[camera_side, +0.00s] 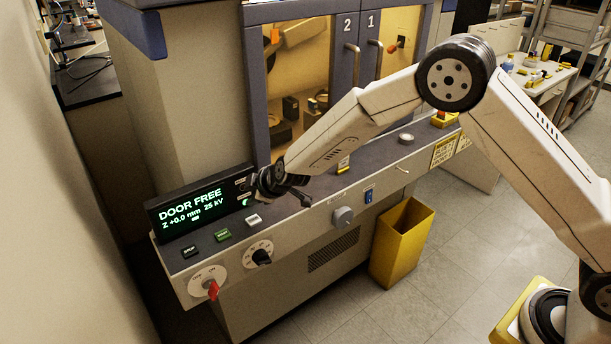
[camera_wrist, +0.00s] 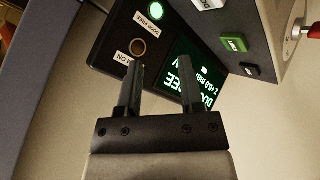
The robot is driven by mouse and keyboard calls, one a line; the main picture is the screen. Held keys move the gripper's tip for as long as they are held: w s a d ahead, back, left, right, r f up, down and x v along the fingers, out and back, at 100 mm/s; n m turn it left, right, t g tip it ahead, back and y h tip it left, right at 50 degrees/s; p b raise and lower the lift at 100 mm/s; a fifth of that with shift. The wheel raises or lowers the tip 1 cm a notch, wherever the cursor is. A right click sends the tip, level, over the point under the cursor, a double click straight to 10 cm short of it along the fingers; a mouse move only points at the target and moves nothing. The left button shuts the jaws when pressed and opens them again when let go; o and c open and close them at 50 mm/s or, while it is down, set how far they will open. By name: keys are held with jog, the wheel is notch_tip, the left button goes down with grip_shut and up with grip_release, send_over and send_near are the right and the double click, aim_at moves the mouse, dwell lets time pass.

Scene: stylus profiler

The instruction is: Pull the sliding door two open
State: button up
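Sliding door two (camera_side: 342,85), marked "2", has a dark blue frame, a yellowish window and an upright bar handle (camera_side: 352,62) by its right edge. It looks shut, edge to edge with door one (camera_side: 369,62). My gripper (camera_side: 262,188) is low and left of the door, beside the display panel (camera_side: 187,207) and well away from the handle. In the wrist view my gripper (camera_wrist: 160,75) has its two dark fingers apart with nothing between them. The display panel (camera_wrist: 190,60) lies just beyond the fingers; neither door handle shows there.
The display reads "DOOR FREE". A console ledge with buttons, a grey knob (camera_side: 343,216) and a red-handled switch (camera_side: 212,290) runs below the doors. A yellow bin (camera_side: 402,243) stands on the floor. My arm crosses in front of the doors' lower right.

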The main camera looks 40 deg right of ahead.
jog(key=w+d+r+m+t+h, duration=0.1)
jog(key=d+r+m, duration=0.1)
jog(key=d, duration=0.4)
jog(key=w+d+r+m+t+h, duration=0.1)
jog(key=w+d+r+m, duration=0.1)
jog(key=d, duration=0.3)
jog(key=m+t+h, duration=0.3)
jog(key=m+t, duration=0.4)
jog(key=m, duration=0.2)
send_near(355, 81)
jog(key=w, duration=0.2)
jog(key=shift+w+d, duration=0.25)
jog(key=shift+d, duration=0.15)
jog(key=shift+w, duration=0.1)
jog(key=shift+w+d, duration=0.25)
jog(key=shift+w, duration=1)
jog(key=shift+w+d, duration=0.25)
jog(key=shift+w, duration=1)
jog(key=shift+w+d, duration=0.2)
jog(key=shift+w, duration=1.05)
grip_shut()
